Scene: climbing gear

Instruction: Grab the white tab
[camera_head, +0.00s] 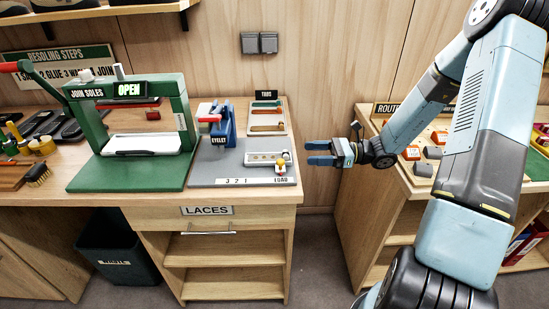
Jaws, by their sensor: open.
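I cannot single out a white tab with certainty. A whitish slotted plate (256,157) with a small yellow-and-white knob (281,168) lies on the grey board in front of the tray. My gripper (312,153) is open and empty, its blue fingers pointing left. It is in the air just right of the bench's right edge, apart from the plate and tray.
A blue eyelet press (223,128) stands left of the plate on the grey board (215,168). A green sole press (185,105) marked OPEN stands further left. A second bench (373,160) with small coloured blocks is at the right, partly behind my arm. Floor shows between the benches.

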